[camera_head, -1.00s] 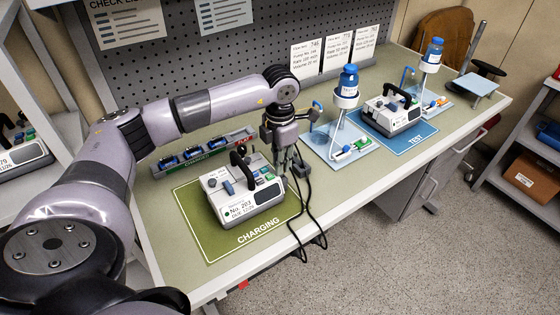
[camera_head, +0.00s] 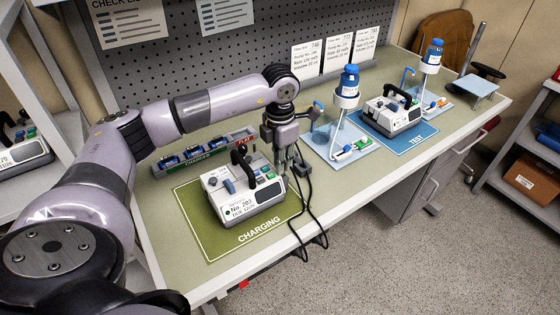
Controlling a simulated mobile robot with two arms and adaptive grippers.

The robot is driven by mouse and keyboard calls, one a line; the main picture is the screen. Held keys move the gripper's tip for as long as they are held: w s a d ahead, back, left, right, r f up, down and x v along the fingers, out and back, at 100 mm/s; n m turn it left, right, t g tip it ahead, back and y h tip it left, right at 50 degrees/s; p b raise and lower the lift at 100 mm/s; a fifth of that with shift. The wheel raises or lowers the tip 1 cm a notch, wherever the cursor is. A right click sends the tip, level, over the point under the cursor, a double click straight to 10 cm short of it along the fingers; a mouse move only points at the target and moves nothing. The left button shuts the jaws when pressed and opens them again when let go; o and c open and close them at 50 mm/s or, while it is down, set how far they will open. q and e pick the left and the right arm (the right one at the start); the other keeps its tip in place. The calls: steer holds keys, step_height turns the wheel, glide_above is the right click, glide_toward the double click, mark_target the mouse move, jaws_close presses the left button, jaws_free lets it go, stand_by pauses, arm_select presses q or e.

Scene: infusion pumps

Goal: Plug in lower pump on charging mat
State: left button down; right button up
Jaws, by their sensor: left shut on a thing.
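A white and grey infusion pump (camera_head: 243,197) with a black handle and the label "No. 203" sits on the green charging mat (camera_head: 212,243). My left gripper (camera_head: 288,168) points down at the pump's right side, close to it. It is shut on a small dark plug (camera_head: 301,166) with a black cable (camera_head: 313,205) that hangs over the table's front edge. The fingertips and the plug overlap in this view, so I cannot tell whether the plug touches the pump's side. My right gripper is not in view.
A rack of small blue-topped items (camera_head: 196,154) stands behind the mat. To the right are stands with blue-capped bottles (camera_head: 347,86) and another pump (camera_head: 393,112) on the blue test mat (camera_head: 412,141). Shelves (camera_head: 540,165) stand at the far right.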

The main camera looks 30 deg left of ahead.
arm_select(q)
steer(key=shift+s+d+f, duration=0.15)
steer(key=shift+s+f, duration=0.1)
steer(key=shift+f, duration=0.25)
steer(key=shift+s+d+f, duration=0.1)
steer(key=shift+s+f, duration=0.15)
steer(key=shift+f, duration=0.25)
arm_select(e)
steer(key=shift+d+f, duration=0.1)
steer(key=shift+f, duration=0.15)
arm_select(q)
steer(key=c, duration=1.8)
jaws_free()
steer(key=shift+w, duration=0.1)
steer(key=shift+o, duration=0.7)
steer(key=shift+w+d+f, duration=0.1)
steer(key=shift+w+f, duration=0.05)
steer(key=shift+w, duration=0.1)
steer(key=shift+o, duration=1)
steer(key=shift+w+a+g, duration=0.25)
steer(key=shift+w+g, duration=0.05)
steer(key=shift+s+a, duration=0.1)
steer(key=shift+a, duration=0.05)
steer(key=shift+o, duration=0.8)
steer(key=shift+s+r, duration=0.15)
steer(key=shift+r, duration=0.05)
steer(key=o, duration=0.5)
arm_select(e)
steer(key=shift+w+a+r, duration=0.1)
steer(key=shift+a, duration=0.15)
